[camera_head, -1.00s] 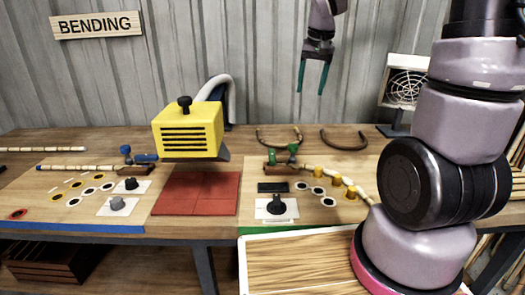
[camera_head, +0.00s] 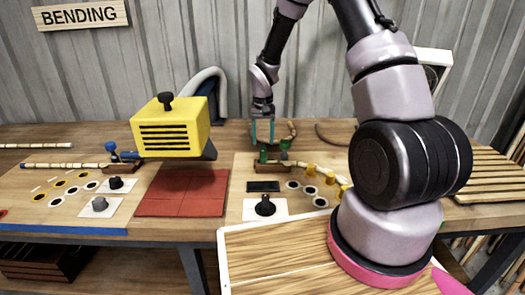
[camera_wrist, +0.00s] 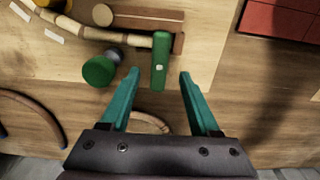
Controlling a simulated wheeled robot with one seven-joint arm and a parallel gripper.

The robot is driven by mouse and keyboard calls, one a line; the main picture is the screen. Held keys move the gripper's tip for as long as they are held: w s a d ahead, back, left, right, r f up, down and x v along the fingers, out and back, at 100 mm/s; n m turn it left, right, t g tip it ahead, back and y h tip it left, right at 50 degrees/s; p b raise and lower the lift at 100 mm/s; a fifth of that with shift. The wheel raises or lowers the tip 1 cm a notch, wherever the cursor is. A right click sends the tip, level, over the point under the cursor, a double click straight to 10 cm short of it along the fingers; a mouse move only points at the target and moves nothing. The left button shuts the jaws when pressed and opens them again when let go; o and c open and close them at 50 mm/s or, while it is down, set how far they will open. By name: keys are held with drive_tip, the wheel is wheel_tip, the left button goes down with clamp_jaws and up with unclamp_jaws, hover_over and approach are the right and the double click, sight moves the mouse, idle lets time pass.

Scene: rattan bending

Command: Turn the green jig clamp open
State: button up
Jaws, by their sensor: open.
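My gripper (camera_head: 263,141) is above the clamp, pointing down. In the wrist view its teal fingers (camera_wrist: 160,77) are open, one either side of the handle's lower end. Nothing is held.
A yellow vented box (camera_head: 173,130) stands left over a red mat (camera_head: 182,193). A black knob (camera_head: 265,207) on a white plate and yellow pegs (camera_head: 326,177) lie near the jig. A curved rattan piece (camera_wrist: 35,115) lies close to my gripper. A wooden board (camera_head: 275,255) is in front.

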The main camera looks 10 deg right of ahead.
sight(263, 151)
wheel_tip(263, 151, down, 5)
drive_tip(key=shift+f, duration=0.2)
clamp_jaws()
